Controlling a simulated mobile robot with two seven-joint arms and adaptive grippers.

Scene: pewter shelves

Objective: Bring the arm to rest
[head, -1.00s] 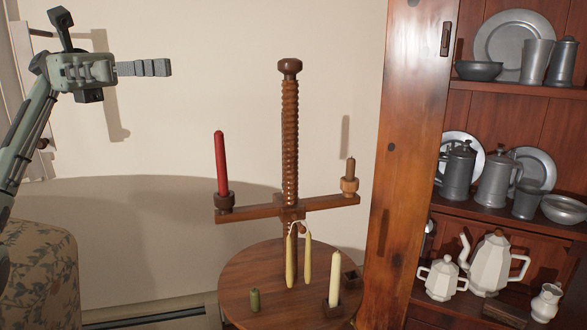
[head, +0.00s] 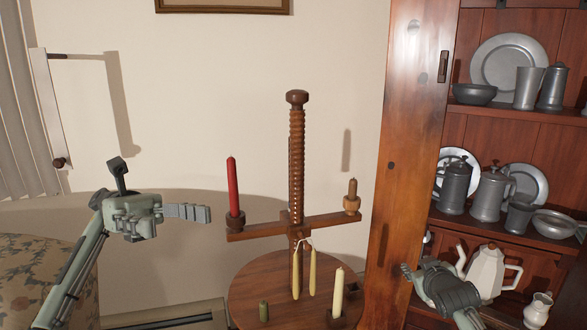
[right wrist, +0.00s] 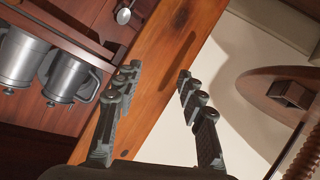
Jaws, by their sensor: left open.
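My left gripper (head: 207,214) is on the left in the head view, in the air left of the wooden candle stand (head: 297,160). Its fingers point right, it is open, and nothing shows in it. My right gripper (head: 410,273) is at the lower right in the head view, in front of the cupboard. In the right wrist view its two fingers (right wrist: 157,76) are apart with nothing between them.
A red candle (head: 233,185) and a short brown candle (head: 352,188) stand on the stand's crossbar. The round table (head: 262,285) holds more candles. The cupboard (head: 400,130) holds pewter ware and a white teapot (head: 486,268), partly behind my right gripper.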

